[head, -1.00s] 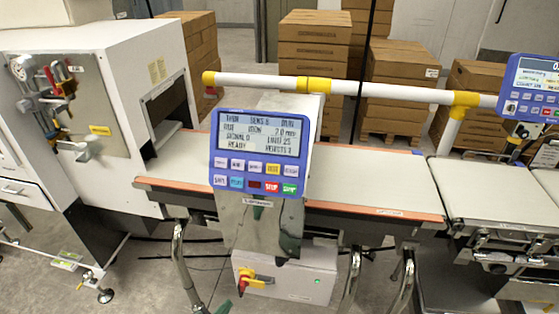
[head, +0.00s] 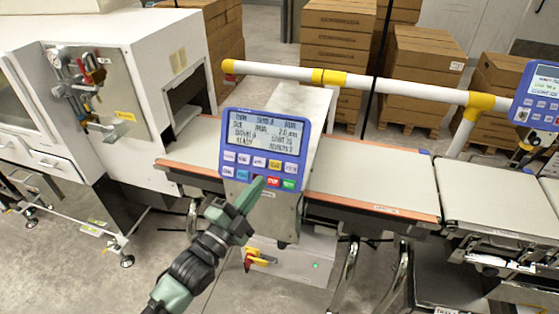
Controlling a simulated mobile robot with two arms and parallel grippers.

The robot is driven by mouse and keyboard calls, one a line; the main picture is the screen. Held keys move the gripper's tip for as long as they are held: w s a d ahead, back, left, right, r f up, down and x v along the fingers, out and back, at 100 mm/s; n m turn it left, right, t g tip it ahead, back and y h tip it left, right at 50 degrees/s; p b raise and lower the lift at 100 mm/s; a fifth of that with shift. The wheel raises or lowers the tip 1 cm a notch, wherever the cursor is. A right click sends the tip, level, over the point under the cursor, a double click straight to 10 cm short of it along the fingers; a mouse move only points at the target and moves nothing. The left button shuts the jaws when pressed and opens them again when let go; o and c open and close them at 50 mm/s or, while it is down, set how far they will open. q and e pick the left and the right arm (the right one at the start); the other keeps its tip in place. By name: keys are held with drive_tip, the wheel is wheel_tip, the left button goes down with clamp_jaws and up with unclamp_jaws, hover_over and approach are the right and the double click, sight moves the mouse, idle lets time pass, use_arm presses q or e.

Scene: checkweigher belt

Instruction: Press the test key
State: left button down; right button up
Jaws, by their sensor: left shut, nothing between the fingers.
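The blue control panel (head: 264,149) stands tilted on a steel housing in the middle of the head view. It has a lit text display (head: 265,135) and two rows of small keys below. The upper row holds pale keys and a yellow key (head: 275,164). The lower row shows pale and blue keys, a red key (head: 273,182) and a green key (head: 289,184). The key labels are too small to read for certain. My left gripper (head: 258,183) is shut and empty, its tip over the lower row just left of the red key. I cannot tell whether it touches. My right gripper is out of view.
A white pipe rail (head: 400,85) with yellow joints runs behind the panel. A belt (head: 370,180) lies to the right, with a second panel (head: 540,95) beyond. A white cabinet (head: 95,100) stands left. A red-and-yellow switch (head: 260,257) sits below the panel.

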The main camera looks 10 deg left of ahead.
sight(275, 165)
use_arm(q)
wheel_tip(275, 165, up, 2)
drive_tip(key=shift+s+d, duration=0.15)
drive_tip(key=shift+f, duration=0.1)
drive_tip(key=shift+w+d+f+b, duration=0.1)
drive_tip(key=shift+w+f+b, duration=0.55)
drive_tip(key=shift+w+b, duration=0.55)
drive_tip(key=shift+w+f+b, duration=0.65)
drive_tip(key=shift+w+b, duration=0.25)
drive_tip(key=shift+w, duration=0.55)
drive_tip(key=shift+w+d+f+b, duration=0.1)
drive_tip(key=shift+w+f+b, duration=0.55)
drive_tip(key=shift+w+b, duration=0.55)
drive_tip(key=shift+w, duration=0.1)
drive_tip(key=shift+w, duration=0.1)
drive_tip(key=shift+w+f, duration=0.15)
drive_tip(key=shift+w, duration=0.15)
